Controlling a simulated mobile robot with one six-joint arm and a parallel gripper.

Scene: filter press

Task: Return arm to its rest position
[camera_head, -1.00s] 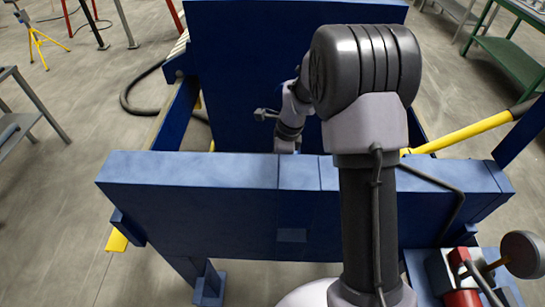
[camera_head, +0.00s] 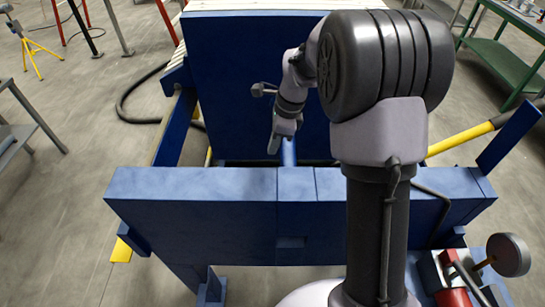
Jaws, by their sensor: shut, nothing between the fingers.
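My arm rises in the right half of the head view and reaches forward over the blue filter press. My gripper (camera_head: 273,143) points down at the far end of the arm, over the gap between the press's front beam (camera_head: 200,205) and the tall blue plate (camera_head: 225,75) behind it. It is small in the picture. It is shut, and I see nothing held in it. The gap below it is partly hidden by the front beam.
A yellow bar (camera_head: 462,139) slopes up to the right of the press. A green bench (camera_head: 500,60) stands at the upper right and a grey rack (camera_head: 28,115) at the left.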

